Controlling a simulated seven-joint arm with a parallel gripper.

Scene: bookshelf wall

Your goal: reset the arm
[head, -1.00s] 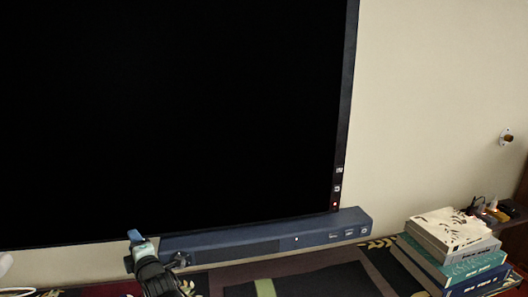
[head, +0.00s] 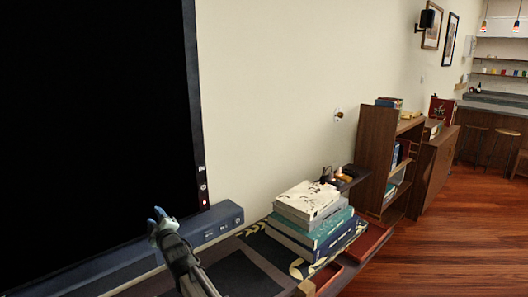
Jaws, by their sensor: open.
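My gripper (head: 160,218) shows at the lower left of the head view, at the end of my arm, which comes up from the bottom edge. Its fingers point up and are apart, with nothing seen between them. It is in front of the blue soundbar (head: 205,228), overlapping it in the picture. I cannot tell the exact distance between them.
A large black screen (head: 90,120) fills the left. A stack of books (head: 312,222) sits on the dark shelf to the right of my gripper. A wooden bookshelf (head: 375,150) and cabinet (head: 435,170) stand farther right. The wooden floor (head: 460,245) is clear.

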